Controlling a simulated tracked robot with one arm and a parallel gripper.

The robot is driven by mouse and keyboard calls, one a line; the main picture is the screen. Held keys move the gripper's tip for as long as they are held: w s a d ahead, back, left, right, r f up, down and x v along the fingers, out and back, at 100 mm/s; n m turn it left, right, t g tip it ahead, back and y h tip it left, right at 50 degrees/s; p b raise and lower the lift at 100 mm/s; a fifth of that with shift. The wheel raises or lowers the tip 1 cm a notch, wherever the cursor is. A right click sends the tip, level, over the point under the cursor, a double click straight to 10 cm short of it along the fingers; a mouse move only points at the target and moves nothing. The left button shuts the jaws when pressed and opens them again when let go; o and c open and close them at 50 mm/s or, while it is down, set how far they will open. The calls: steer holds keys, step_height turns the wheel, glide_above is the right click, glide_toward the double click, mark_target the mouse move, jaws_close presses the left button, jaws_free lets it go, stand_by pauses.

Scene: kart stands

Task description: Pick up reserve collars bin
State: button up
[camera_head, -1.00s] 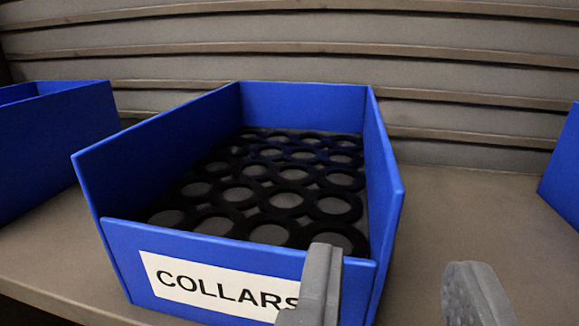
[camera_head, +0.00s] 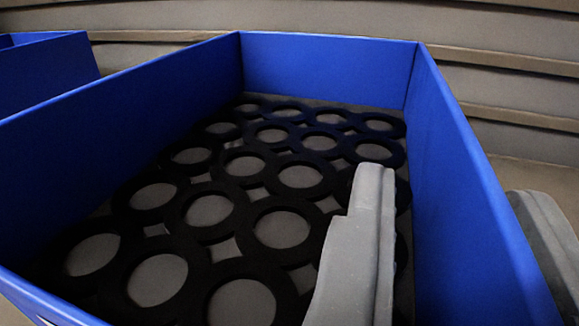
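The blue collars bin (camera_head: 465,195) fills most of the view, with several black rings (camera_head: 283,228) lying in rows on its floor. My gripper (camera_head: 450,195) is open and straddles the bin's right wall. The left finger is inside the bin, over the rings near that wall. The right finger is outside the wall at the right edge of the picture. A gap shows between the left finger and the wall; contact on the outer side cannot be told.
Another blue bin (camera_head: 45,75) stands to the left, partly cut off. A grey slatted back panel (camera_head: 510,85) rises behind the bins. A little bare shelf shows at the far right, beyond the bin's right wall.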

jaws_close()
steer(key=shift+s+r, duration=0.1)
stand_by(1.2)
